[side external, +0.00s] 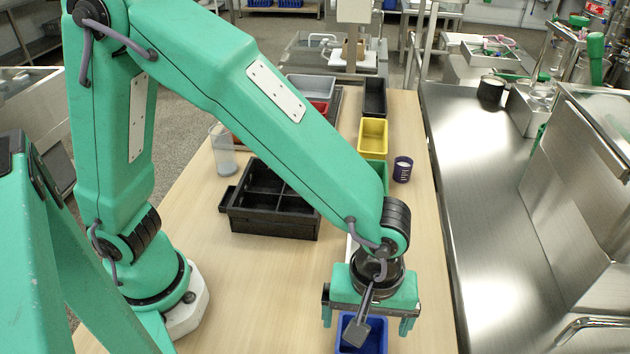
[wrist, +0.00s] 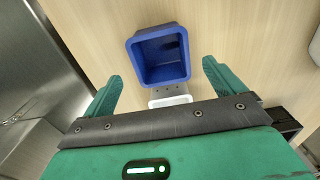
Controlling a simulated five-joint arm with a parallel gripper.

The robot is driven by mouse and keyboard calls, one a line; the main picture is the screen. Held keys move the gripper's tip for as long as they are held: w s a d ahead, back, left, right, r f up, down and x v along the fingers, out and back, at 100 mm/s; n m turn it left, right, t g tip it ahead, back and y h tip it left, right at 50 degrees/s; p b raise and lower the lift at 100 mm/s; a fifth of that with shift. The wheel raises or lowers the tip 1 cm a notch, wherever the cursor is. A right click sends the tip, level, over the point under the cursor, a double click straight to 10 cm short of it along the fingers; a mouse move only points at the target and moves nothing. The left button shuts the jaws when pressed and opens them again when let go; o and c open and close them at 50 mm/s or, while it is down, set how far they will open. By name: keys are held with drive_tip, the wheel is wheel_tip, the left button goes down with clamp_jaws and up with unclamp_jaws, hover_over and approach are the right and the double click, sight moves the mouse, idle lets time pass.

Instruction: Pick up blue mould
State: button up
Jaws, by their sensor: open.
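The blue mould (side external: 373,347) is an open rectangular tub on the wooden table at the bottom of the side view, partly hidden by my gripper and cut by the frame edge. In the wrist view the blue mould (wrist: 159,56) stands upright and looks empty, just beyond the fingertips and between their lines. My gripper (side external: 369,318) is open above the mould, with its green fingers spread wide. In the wrist view my gripper (wrist: 161,80) has a finger on either side, and nothing is held between them.
A white mould (wrist: 171,101) lies close to the blue one. A black divided crate (side external: 270,228) stands mid-table. Yellow (side external: 373,137), green (side external: 384,176) and black (side external: 375,97) tubs and a purple cup (side external: 403,169) stand farther back. A steel counter (side external: 480,200) borders the right.

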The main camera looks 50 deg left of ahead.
sight(359, 352)
drive_tip(key=shift+f, duration=0.1)
drive_tip(key=shift+f, duration=1.2)
drive_tip(key=shift+f, duration=0.1)
drive_tip(key=shift+f, duration=2.5)
drive_tip(key=c, duration=1.1)
drive_tip(key=shift+r, duration=0.15)
